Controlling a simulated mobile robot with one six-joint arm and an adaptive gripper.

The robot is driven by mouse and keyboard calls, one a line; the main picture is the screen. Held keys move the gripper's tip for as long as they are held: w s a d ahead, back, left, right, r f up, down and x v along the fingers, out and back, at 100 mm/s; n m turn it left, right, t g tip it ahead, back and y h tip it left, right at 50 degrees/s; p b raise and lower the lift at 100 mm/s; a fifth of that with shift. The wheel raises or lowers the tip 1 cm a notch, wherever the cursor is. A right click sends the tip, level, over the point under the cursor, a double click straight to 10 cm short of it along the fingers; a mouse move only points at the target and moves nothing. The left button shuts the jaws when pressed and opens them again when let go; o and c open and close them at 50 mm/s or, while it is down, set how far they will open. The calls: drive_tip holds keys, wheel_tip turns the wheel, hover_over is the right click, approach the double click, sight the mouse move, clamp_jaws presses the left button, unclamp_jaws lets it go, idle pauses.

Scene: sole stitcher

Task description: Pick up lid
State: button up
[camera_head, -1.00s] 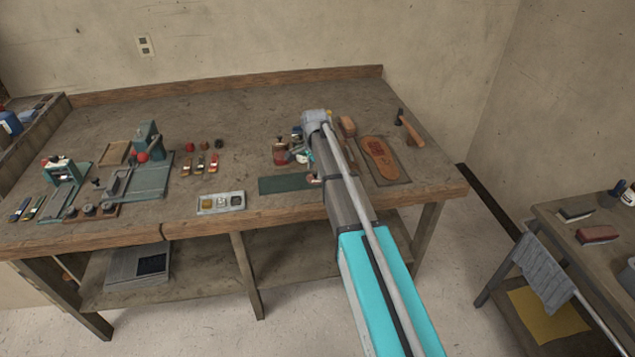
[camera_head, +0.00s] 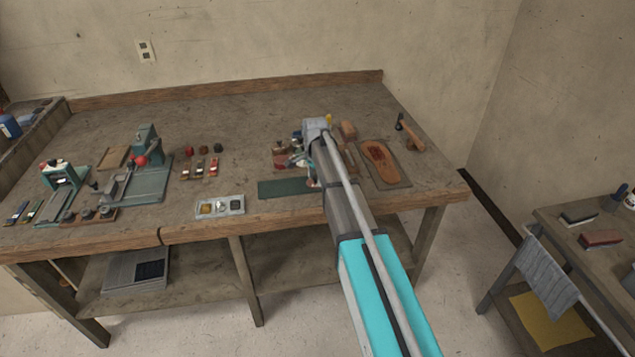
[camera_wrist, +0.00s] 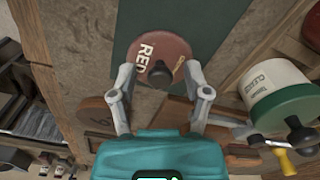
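The lid (camera_wrist: 160,47) is a round, dark red disc with "RED" lettering and a black knob. In the wrist view it lies over the dark green mat (camera_wrist: 205,25), near its edge. My gripper (camera_wrist: 159,72) is open, with one finger at each side of the lid and the knob between them. I cannot tell whether the fingertips touch the rim. In the head view my gripper (camera_head: 313,181) is low over the right end of the green mat (camera_head: 283,189), and my arm hides most of the lid.
A white jar labelled cleaner (camera_wrist: 270,82) with a green band stands right of the fingers. A brown disc (camera_wrist: 97,117) is at the left. A sole (camera_head: 380,158) on a board lies right of my arm. A tray (camera_head: 220,206) is left of the mat.

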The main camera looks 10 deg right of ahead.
drive_tip(key=c, duration=0.6)
drive_tip(key=shift+r, duration=0.15)
wheel_tip(320, 180, up, 2)
drive_tip(key=p, duration=0.2)
drive_tip(key=shift+r+p, duration=0.25)
drive_tip(key=shift+p, duration=0.15)
drive_tip(key=shift+s+d+r+p, duration=0.55)
drive_tip(key=shift+s+r+p, duration=1.15)
drive_tip(key=shift+s, duration=0.55)
drive_tip(key=shift+s+d+r+p, duration=0.6)
drive_tip(key=shift+s+r+p, duration=1.15)
drive_tip(key=shift+s, duration=0.55)
drive_tip(key=shift+s+d+r+p, duration=0.55)
drive_tip(key=shift+s+r+p, duration=1.15)
drive_tip(key=shift+s, duration=0.55)
drive_tip(key=shift+s, duration=0.15)
